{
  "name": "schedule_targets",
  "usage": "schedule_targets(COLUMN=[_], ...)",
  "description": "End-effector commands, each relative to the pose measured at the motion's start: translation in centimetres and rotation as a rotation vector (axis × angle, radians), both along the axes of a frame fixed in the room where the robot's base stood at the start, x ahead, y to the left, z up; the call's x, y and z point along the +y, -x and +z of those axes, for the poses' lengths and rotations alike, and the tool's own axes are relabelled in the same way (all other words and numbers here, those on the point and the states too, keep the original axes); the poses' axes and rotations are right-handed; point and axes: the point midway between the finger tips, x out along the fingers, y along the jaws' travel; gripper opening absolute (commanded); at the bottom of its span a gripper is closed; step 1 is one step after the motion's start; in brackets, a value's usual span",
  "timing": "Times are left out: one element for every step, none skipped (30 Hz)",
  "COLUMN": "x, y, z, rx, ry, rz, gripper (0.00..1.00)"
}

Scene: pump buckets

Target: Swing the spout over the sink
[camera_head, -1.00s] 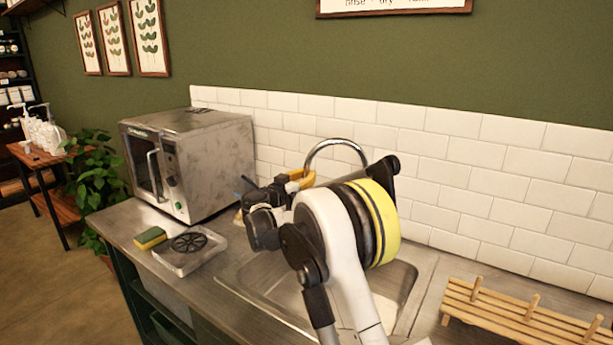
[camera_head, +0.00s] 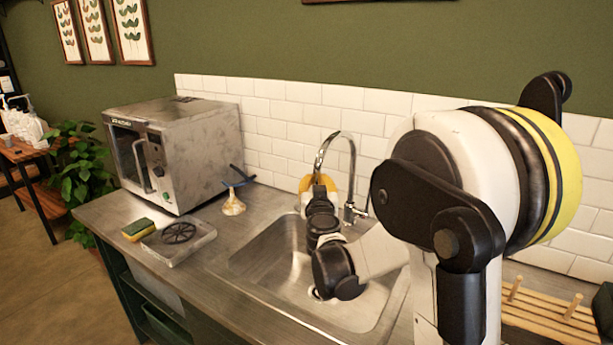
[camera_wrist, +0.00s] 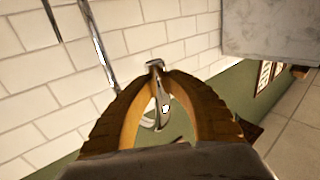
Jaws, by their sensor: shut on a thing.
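The chrome faucet spout (camera_head: 350,150) arches up behind the sink (camera_head: 285,305) and comes down on its left side. Its tip lies around the back left of the basin in the head view; I cannot tell exactly how far over it. My gripper (camera_head: 315,186) has yellow-orange fingers and is shut on the down-turned end of the spout. In the wrist view my gripper (camera_wrist: 158,75) has its fingertips closing around the chrome spout end (camera_wrist: 159,90). My wrist hangs over the basin and hides part of it.
A steel oven (camera_head: 175,150) stands at the left, with a sponge (camera_head: 138,229) and a square drain tray (camera_head: 180,240) before it. A brush in a pale holder (camera_head: 233,203) stands left of the sink. A wooden peg rack (camera_head: 540,315) is at right.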

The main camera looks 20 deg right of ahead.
Motion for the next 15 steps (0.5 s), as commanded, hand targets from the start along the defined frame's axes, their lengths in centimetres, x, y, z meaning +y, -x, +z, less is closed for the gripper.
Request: schedule_targets(x=[-0.1,-0.3,-0.5,-0.6,-0.7,-0.8,-0.9,-1.0,-1.1,-1.1,-1.2,-1.2,-1.3,-1.3,-1.3], y=[0.6,0.9,1.2,1.4,1.6,1.9,2.0,2.2,2.4,2.5,2.6,2.7,2.7,2.8,2.8], z=[0.0,0.0,0.0,0.0,0.0,0.0,0.0,0.0,0.0,0.0,0.0,-0.1,-0.1,-0.1,-0.1], rx=[0.000,0.000,0.000,0.000,0.000,0.000,0.000,0.000,0.000,0.000,0.000,0.000,0.000,0.000,0.000], ry=[-0.001,-0.001,-0.001,-0.001,-0.001,-0.001,-0.001,-0.001,-0.001,-0.001,-0.001,-0.001,-0.001,-0.001,-0.001], rz=[0.001,0.001,0.001,0.002,0.002,0.002,0.002,0.003,0.003,0.003,0.003,0.003,0.003,0.004,0.004], gripper=[0.00,0.00,0.00,0.00,0.00,0.00,0.00,0.00,0.00,0.00,0.00,0.00,0.00,0.00,0.00])
